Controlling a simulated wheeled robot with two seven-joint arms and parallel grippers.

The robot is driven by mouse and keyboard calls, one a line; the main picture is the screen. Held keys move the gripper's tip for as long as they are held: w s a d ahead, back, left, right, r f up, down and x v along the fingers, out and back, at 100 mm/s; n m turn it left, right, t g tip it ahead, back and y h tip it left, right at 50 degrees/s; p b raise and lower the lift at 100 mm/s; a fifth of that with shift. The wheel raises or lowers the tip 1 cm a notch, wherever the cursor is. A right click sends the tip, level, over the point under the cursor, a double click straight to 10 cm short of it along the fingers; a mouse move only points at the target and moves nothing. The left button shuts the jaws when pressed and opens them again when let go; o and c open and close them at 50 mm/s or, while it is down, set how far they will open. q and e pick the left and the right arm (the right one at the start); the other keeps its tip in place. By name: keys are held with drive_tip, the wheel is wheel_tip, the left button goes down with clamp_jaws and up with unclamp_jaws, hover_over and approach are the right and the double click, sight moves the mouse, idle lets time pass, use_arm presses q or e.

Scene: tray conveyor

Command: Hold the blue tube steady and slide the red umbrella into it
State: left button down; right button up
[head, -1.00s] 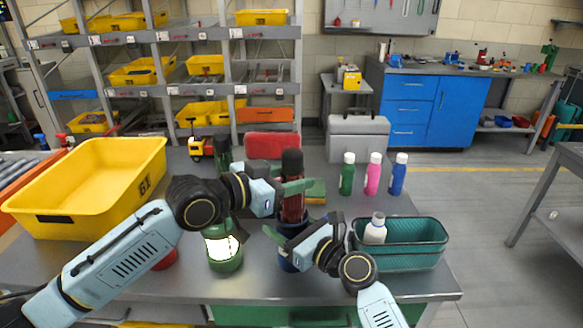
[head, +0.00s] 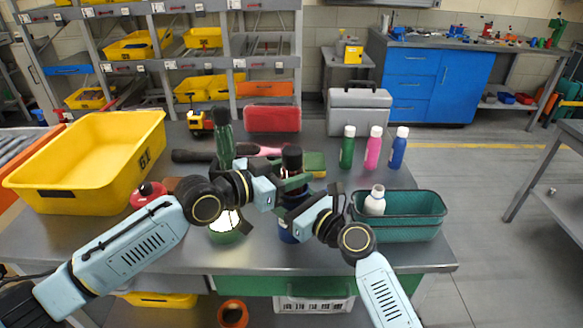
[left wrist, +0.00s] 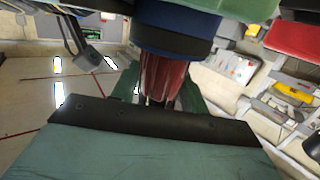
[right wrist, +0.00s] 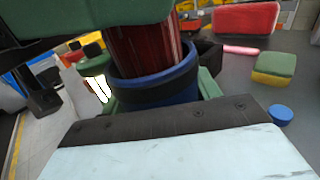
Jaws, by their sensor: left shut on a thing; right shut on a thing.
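The red umbrella (head: 291,186), with a dark handle on top, stands upright above the blue tube (head: 289,236). In the right wrist view the umbrella's red folds (right wrist: 148,48) pass down inside the rim of the blue tube (right wrist: 178,82). My left gripper (head: 293,183) is shut on the umbrella just below its handle. My right gripper (head: 290,212) is shut around the tube near its rim. In the left wrist view the red folds (left wrist: 163,78) meet the blue tube (left wrist: 178,22). The umbrella's lower end is hidden inside the tube.
A yellow crate (head: 100,125) stands at left and a teal basket (head: 410,232) holding a white bottle (head: 375,203) at right. A green lantern (head: 226,235) is close left of the tube. Green, pink and blue bottles (head: 373,150) stand behind. A red case (head: 272,119) lies farther back.

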use_arm(q)
drive_tip(key=shift+f, duration=0.35)
idle(1.1)
drive_tip(key=c, duration=0.7)
unclamp_jaws()
drive_tip(key=shift+o, duration=0.2)
drive_tip(key=shift+s+a, duration=0.1)
drive_tip(key=v, duration=1.1)
drive_tip(key=shift+s+a, duration=0.2)
drive_tip(key=shift+a, duration=0.15)
drive_tip(key=shift+r, duration=0.15)
use_arm(e)
drive_tip(key=o, duration=1.1)
